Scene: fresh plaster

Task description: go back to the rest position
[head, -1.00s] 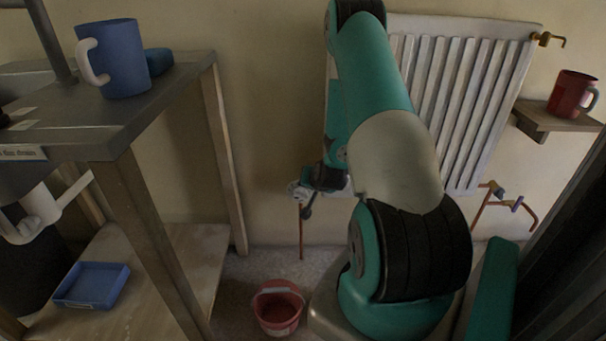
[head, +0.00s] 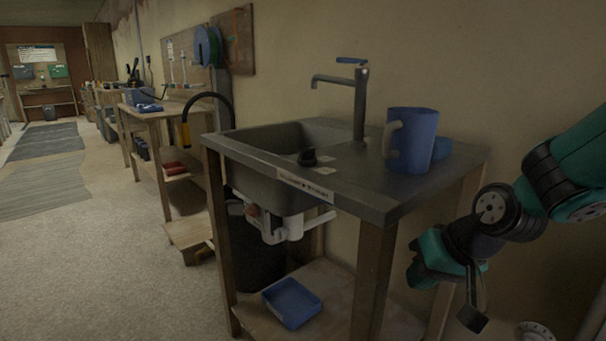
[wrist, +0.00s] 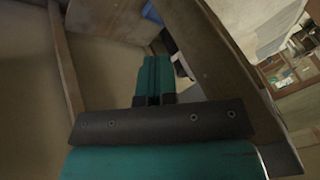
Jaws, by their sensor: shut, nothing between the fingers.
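My gripper (head: 420,272) hangs at the right of the head view, just right of the sink unit's front corner and below its top. In the wrist view my gripper (wrist: 154,64) points up the picture with its teal fingers together and nothing between them. My arm comes in from the right edge of the head view. The sink unit (head: 400,198) has a dark worktop on wooden legs. I cannot tell how much gap there is between my gripper and the nearest leg.
A blue mug (head: 413,140) stands on the worktop near its right end, by the tap (head: 360,100). A blue tray (head: 291,303) lies on the lower shelf. A workbench (head: 150,125) stands further left along the wall. The floor (head: 90,260) at left is clear.

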